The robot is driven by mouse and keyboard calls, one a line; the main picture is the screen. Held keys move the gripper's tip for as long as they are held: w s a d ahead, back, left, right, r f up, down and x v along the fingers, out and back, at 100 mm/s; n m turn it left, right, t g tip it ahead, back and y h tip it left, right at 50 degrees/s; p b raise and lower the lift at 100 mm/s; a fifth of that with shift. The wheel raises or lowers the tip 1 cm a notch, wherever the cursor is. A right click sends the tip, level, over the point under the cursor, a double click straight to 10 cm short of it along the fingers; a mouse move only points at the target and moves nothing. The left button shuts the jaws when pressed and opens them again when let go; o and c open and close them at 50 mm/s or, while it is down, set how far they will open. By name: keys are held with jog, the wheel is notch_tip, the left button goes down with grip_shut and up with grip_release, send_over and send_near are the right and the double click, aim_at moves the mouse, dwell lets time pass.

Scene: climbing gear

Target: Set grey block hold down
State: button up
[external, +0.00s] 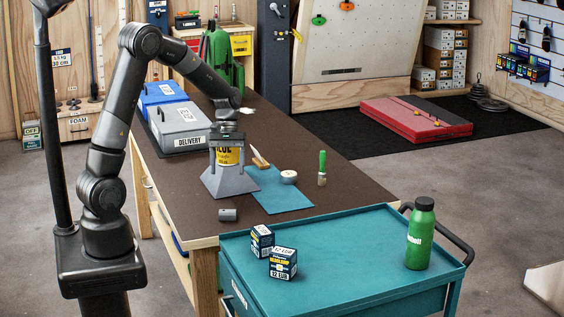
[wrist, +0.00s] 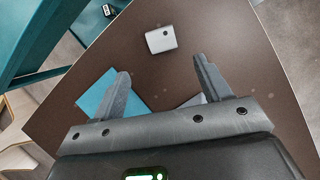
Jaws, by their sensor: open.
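A small grey block hold (external: 228,214) lies on the brown workbench near its front edge. In the wrist view it shows as a light grey block (wrist: 161,39) with a dark hole, ahead of my fingertips and apart from them. My gripper (external: 226,140) is over the bench, farther back than the block, at the yellow glue can (external: 230,156). In the wrist view my gripper (wrist: 160,75) has its two fingers wide apart, with nothing held between them. I cannot tell whether my gripper touches the can.
A grey sloped stand (external: 228,184) is around the can. A blue mat (external: 282,192) with a brush and a pale round item lies beside it. A green-handled tool (external: 322,168) is to the right. A teal cart (external: 345,245) with boxes and a green bottle (external: 420,235) adjoins the bench front.

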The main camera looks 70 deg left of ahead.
jog(key=s+d+r+m+t+y, duration=0.3)
jog(key=s+d+r+m+t, duration=0.4)
jog(key=s+d+r+m, duration=0.6)
jog(key=s+d+r, duration=0.1)
jog(key=s+r, duration=0.2)
jog(key=s, duration=0.1)
jog(key=shift+y, duration=0.4)
